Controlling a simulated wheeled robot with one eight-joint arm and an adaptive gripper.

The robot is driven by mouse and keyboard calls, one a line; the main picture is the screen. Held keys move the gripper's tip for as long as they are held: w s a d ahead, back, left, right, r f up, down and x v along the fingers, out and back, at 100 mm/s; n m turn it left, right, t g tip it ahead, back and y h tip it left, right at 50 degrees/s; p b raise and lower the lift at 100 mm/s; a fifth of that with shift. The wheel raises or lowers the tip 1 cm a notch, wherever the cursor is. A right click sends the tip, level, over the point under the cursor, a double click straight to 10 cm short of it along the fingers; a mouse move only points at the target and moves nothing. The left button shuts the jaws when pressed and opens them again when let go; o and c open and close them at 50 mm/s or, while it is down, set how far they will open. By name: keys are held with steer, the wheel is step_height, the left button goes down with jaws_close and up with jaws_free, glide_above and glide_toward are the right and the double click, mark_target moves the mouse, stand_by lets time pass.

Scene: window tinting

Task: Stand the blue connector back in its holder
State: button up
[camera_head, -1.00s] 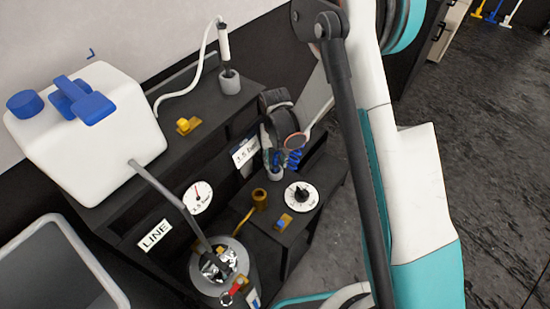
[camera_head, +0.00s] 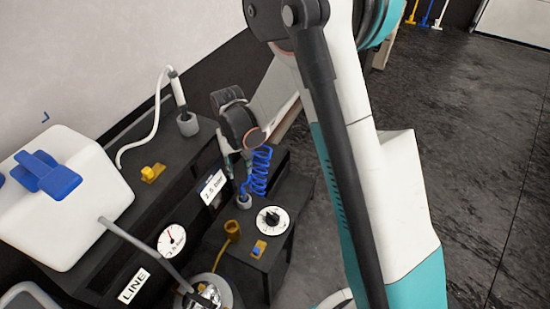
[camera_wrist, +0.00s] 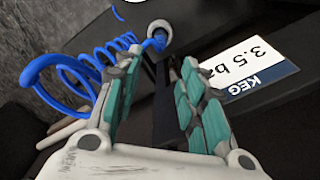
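The grey cup-shaped holder (camera_head: 244,202) stands on the lower dark shelf. In the wrist view the holder (camera_wrist: 160,29) shows as a round rim just beyond my fingertips. The blue connector (camera_wrist: 157,42) shows there as a short blue piece at the holder's mouth, and its blue coiled hose (camera_wrist: 90,65) runs off to the left. It appears to sit in the holder, but its depth and tilt are unclear. In the head view the coil (camera_head: 260,170) hangs beside my gripper (camera_head: 236,170). My gripper (camera_wrist: 158,72) is open, with an empty gap between its teal-padded fingers.
A "3.5 bar" KEG label (camera_wrist: 250,65) is right of my fingers. A dial (camera_head: 270,219), a yellow-and-blue switch (camera_head: 258,249) and a brass fitting (camera_head: 233,230) are close to the holder. A white jug (camera_head: 75,205) and a second holder (camera_head: 188,124) stand on the upper shelf.

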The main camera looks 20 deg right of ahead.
steer(key=s+d+r+t, duration=0.2)
steer(key=s+d+r, duration=0.15)
steer(key=r, duration=0.55)
steer(key=s+d+r+t, duration=0.1)
steer(key=s+d+r, duration=0.25)
steer(key=r, duration=0.55)
steer(key=s+d+r+t, duration=0.2)
steer(key=s+r, duration=0.1)
steer(key=s, duration=0.4)
steer(key=s+d+r+t, duration=0.2)
steer(key=s+d+r, duration=0.1)
steer(key=s, duration=0.5)
steer(key=shift+s+r, duration=0.15)
